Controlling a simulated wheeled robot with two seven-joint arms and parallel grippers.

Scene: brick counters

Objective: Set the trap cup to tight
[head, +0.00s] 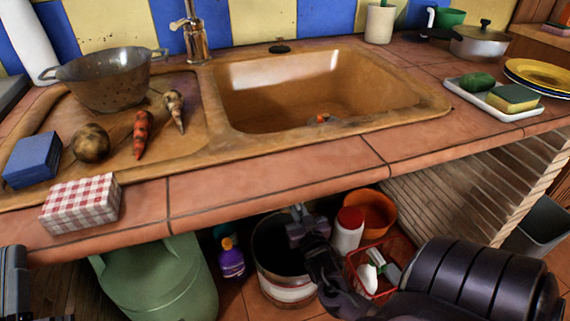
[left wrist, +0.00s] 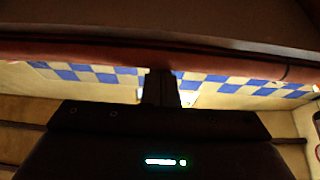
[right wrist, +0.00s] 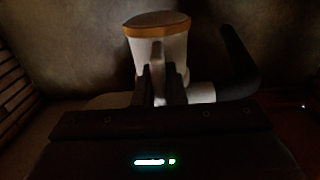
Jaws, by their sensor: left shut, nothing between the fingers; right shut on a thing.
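The trap cup (right wrist: 172,58) shows in the right wrist view as a pale cup with an orange-brown band near its top. A narrow upright tab (right wrist: 157,54) stands on its near side. My right gripper (right wrist: 160,84) is shut on this tab, its two dark fingers on either side. A white pipe piece (right wrist: 201,92) joins a dark bent pipe at the right. In the head view the counter hides the cup. My left gripper (left wrist: 161,88) is shut and empty in the left wrist view, facing blue and yellow tiles. Only dark parts of my left arm show at the head view's lower left.
Above is the counter with a sink basin (head: 320,90), colander (head: 108,82), blue box (head: 32,160) and checked box (head: 81,204). Below stand a green gas bottle (head: 160,285), purple bottle (head: 231,260), bucket (head: 285,292), white jar (head: 347,236) and red basket (head: 402,252), crowding the floor around my right arm.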

